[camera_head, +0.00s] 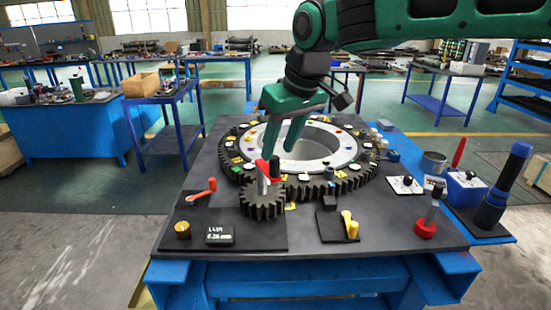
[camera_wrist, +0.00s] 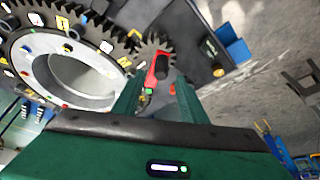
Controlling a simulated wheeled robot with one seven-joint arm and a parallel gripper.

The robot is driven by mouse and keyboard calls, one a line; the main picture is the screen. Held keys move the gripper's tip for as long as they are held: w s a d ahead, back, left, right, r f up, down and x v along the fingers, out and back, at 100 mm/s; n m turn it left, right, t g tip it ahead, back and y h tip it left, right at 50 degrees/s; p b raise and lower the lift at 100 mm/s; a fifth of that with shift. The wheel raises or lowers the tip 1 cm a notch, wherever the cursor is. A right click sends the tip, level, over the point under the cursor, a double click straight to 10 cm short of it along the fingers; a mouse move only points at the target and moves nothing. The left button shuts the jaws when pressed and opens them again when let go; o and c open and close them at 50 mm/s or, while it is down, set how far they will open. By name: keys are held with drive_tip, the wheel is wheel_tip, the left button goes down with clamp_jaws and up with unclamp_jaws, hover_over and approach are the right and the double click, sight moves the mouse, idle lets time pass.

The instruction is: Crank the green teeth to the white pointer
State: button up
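The crank sits on the small dark pinion gear (camera_head: 262,203), which meshes with the large toothed ring (camera_head: 338,186). I cannot make out green teeth or the white pointer for certain.
A blue-and-black post (camera_head: 505,185) stands at the right.

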sight(276, 157)
drive_tip(key=shift+x, duration=2.25)
clamp_jaws()
drive_tip(key=shift+d, duration=0.15)
